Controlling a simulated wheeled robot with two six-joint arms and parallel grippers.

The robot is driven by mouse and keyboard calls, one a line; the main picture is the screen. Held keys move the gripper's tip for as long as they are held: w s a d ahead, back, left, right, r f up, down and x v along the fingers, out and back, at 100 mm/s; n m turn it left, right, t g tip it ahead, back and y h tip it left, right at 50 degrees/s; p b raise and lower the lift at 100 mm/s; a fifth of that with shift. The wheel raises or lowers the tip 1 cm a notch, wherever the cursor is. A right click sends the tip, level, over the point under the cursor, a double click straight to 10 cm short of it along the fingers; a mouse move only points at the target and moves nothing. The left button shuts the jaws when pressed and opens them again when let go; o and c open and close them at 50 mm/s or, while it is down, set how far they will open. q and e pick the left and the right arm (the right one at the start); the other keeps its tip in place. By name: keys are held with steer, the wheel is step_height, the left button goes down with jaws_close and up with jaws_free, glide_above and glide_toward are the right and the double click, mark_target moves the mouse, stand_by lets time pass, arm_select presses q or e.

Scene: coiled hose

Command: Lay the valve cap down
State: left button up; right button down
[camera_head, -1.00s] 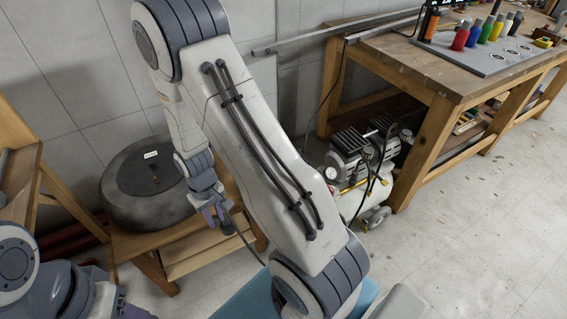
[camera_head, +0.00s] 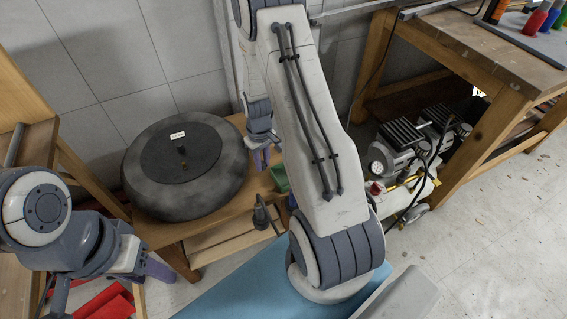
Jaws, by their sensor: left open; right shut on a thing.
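My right gripper (camera_head: 262,158) is over the back right of the low wooden table, beside a small green tray (camera_head: 280,178). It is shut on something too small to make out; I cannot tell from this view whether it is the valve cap. A dark round tyre (camera_head: 215,192) lies flat on the table, left of this gripper and apart from it. A small black piece and a brassy stub (camera_head: 184,167) show on its centre disc. My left gripper (camera_head: 150,283) is open at the lower left, in front of the table and away from the tyre.
A black air chuck (camera_head: 262,213) with a hose is at the table's right edge, below my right gripper. A compressor (camera_head: 405,160) stands on the floor to the right, by a workbench (camera_head: 470,45). Red pieces (camera_head: 100,300) lie at the lower left.

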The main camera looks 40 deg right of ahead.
steer(key=s+d+f+b, duration=0.15)
steer(key=d+f, duration=0.25)
steer(key=d, duration=0.5)
steer(key=f+b, duration=0.6)
steer(key=f, duration=0.1)
steer(key=shift+w+a, duration=0.25)
arm_select(q)
step_height(320, 180, down, 9)
steer(key=shift+d+f+b, duration=0.1)
steer(key=shift+f+b, duration=0.2)
steer(key=shift+b, duration=0.2)
arm_select(e)
steer(key=shift+f, duration=0.6)
steer(key=c, duration=0.7)
jaws_free()
steer(key=shift+o, duration=0.2)
arm_select(q)
step_height(320, 180, up, 2)
steer(key=shift+r+p, duration=0.1)
steer(key=shift+p, duration=1)
arm_select(e)
step_height(320, 180, up, 10)
steer(key=shift+r, duration=0.25)
